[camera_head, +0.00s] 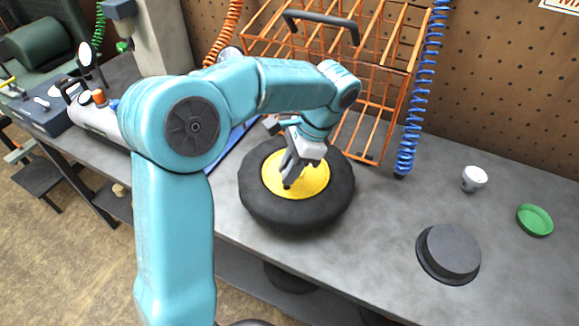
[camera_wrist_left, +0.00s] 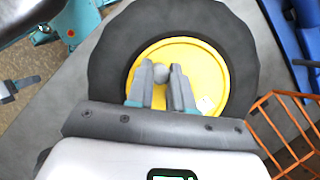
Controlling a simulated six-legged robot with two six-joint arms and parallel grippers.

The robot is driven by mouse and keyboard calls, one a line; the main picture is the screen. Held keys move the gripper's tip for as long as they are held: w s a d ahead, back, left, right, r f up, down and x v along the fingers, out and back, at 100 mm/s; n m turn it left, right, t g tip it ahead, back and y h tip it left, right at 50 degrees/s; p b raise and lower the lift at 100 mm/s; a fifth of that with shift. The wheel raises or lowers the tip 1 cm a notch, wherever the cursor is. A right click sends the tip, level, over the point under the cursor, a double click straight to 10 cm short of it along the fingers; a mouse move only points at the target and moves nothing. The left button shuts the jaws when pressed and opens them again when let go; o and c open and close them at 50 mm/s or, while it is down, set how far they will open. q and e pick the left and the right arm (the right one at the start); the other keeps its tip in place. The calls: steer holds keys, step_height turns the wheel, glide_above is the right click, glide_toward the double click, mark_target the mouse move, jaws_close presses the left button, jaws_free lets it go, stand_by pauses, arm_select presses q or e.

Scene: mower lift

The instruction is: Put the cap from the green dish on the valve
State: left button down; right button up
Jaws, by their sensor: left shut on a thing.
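My left gripper (camera_head: 287,182) reaches down over the yellow rim (camera_head: 317,184) of a black tyre lying flat on the bench. In the left wrist view its fingers (camera_wrist_left: 162,80) are shut on a small grey rounded thing (camera_wrist_left: 160,73), likely the cap, at the fingertips. I cannot tell whether it touches the wheel. A small pale spot (camera_wrist_left: 206,104) shows on the rim right of the fingers; I cannot tell whether it is the valve. The green dish (camera_head: 535,220) at the far right looks empty. My right gripper is not in view.
The black tyre (camera_head: 262,212) sits near the bench's front edge. An orange wire rack (camera_head: 390,75) and a blue coiled hose (camera_head: 407,135) stand behind. A white cup (camera_head: 474,178) and a dark round lidded thing (camera_head: 450,252) are at right, with bare bench between.

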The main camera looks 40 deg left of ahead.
arm_select(q)
steer(key=shift+f+b, duration=0.55)
steer(key=shift+f, duration=0.7)
stand_by(0.4)
steer(key=c, duration=0.6)
jaws_free()
steer(key=shift+r+p, duration=3.7)
steer(key=shift+r, duration=0.1)
steer(key=shift+s, duration=0.15)
